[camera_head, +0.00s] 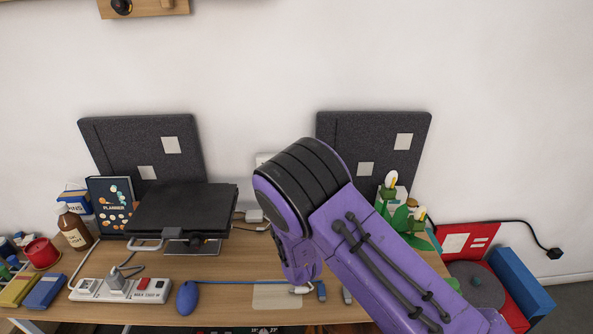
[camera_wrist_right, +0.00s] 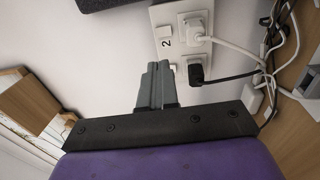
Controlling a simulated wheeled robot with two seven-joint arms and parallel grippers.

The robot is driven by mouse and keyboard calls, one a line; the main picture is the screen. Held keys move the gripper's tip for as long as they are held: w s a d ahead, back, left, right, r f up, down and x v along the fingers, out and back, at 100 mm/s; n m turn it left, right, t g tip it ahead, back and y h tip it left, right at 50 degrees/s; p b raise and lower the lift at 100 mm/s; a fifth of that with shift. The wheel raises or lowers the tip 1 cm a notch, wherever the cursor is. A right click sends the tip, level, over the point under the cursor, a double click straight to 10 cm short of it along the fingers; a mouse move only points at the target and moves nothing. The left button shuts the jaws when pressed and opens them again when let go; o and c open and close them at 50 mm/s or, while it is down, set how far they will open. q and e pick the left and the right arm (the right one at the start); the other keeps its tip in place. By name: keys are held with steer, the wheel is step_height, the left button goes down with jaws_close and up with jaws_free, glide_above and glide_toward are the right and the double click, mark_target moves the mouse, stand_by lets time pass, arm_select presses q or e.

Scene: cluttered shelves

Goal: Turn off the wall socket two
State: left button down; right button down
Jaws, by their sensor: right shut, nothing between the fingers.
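The wall socket (camera_wrist_right: 160,18) is a white plate in the right wrist view, with a label reading 2. A white plug (camera_wrist_right: 196,27) and a black plug (camera_wrist_right: 196,72) are in it, with cables running right. My right gripper (camera_wrist_right: 157,66) is shut and empty, its grey fingertips close to the plate's lower left part in that view. I cannot tell whether they touch it. The fingers hide part of the plate, and the switch position is unclear. In the head view my purple right arm hides the gripper and most of the socket. My left gripper is out of view.
Dark panels (camera_head: 150,150) stand against the wall. Green plants (camera_head: 402,218) are right of my arm.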

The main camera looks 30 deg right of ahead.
steer(key=p+x, duration=0.2)
steer(key=x, duration=1)
steer(key=shift+w+d+p, duration=0.2)
steer(key=shift+d+p, duration=0.15)
steer(key=shift+p, duration=0.05)
steer(key=shift+r, duration=0.1)
